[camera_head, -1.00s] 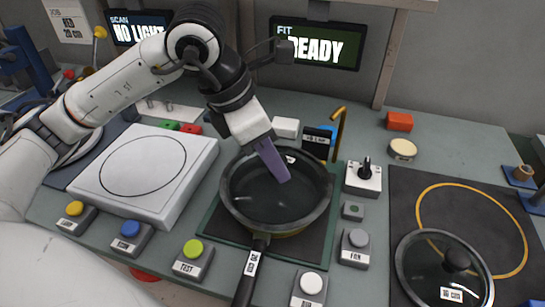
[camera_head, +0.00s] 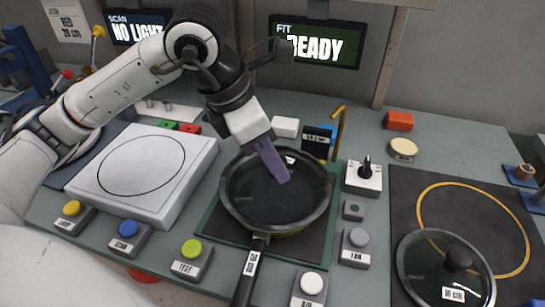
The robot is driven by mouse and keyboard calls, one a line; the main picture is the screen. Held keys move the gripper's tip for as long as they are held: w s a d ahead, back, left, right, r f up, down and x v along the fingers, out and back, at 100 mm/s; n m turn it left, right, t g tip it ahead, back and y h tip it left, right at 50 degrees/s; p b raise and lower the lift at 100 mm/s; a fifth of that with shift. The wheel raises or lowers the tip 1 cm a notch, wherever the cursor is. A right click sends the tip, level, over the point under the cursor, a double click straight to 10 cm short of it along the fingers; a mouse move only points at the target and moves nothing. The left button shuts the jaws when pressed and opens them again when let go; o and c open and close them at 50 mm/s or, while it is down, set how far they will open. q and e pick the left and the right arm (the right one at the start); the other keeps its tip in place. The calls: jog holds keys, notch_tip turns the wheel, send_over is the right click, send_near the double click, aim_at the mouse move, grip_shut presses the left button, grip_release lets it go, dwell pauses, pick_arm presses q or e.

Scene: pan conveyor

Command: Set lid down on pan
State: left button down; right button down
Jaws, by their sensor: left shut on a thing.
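The pan (camera_head: 276,230) sits on a dark green-edged mat in the middle of the bench, its black handle toward the front edge. A dark glass lid (camera_head: 257,207) with a grey rim and a small white label covers the pan's top. I cannot tell whether its rim touches the pan all round. My left gripper (camera_head: 275,167) comes down from above, its purple fingers shut on the lid near its centre; they hide the knob. My right gripper is not in view.
A second glass lid (camera_head: 428,263) lies on the dark mat (camera_head: 408,205) with a yellow ring at right. A white scanner plate (camera_head: 175,188) is at left. A joystick box (camera_head: 363,179) and several push buttons surround the pan. The rear screen (camera_head: 317,45) reads READY.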

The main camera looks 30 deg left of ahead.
pick_arm(q)
jog(key=shift+f+b, duration=0.3)
jog(key=shift+b, duration=0.35)
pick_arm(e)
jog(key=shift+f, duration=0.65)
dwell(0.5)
pick_arm(q)
jog(key=c, duration=1.2)
grip_release()
jog(key=v, duration=0.3)
jog(key=shift+w, duration=0.1)
jog(key=p+v, duration=0.1)
jog(key=v, duration=0.6)
jog(key=shift+s+r, duration=0.1)
jog(key=shift+s, duration=0.1)
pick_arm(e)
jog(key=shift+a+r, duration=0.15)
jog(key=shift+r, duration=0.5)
pick_arm(q)
jog(key=shift+s, duration=0.1)
